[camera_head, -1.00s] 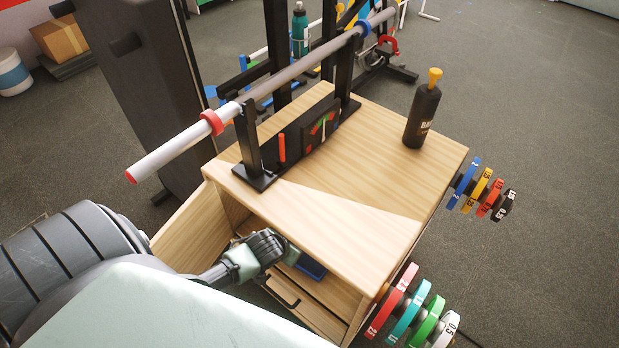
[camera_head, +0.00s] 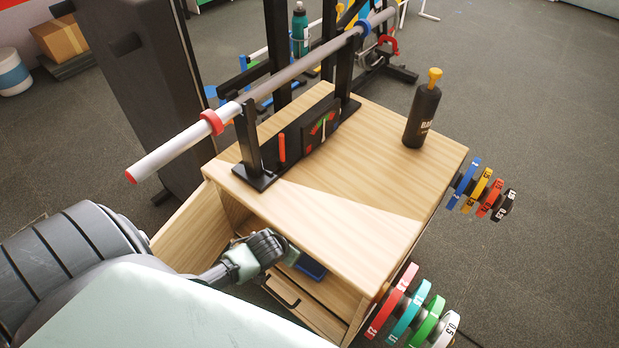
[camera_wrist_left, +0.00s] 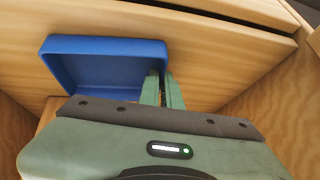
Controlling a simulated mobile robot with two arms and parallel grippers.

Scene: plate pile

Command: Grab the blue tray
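The blue tray (camera_wrist_left: 105,62) is a shallow rectangular tray with raised walls, in the left wrist view just beyond my left gripper (camera_wrist_left: 165,78). The two green fingers are close together at its right wall, one on the inner side and one on the outer, and look shut on that wall. In the head view only a small part of the tray (camera_head: 311,266) shows inside the wooden cabinet. The fingers of my left gripper (camera_head: 288,254) are partly hidden there under the cabinet top. My right gripper is in neither view.
The wooden cabinet (camera_head: 340,205) has its top board right above my left gripper. On it stand a barbell rack holding a bar (camera_head: 270,80) and a black bottle (camera_head: 422,115). Weight plates (camera_head: 410,310) stick out from its right side. Open floor lies to the right.

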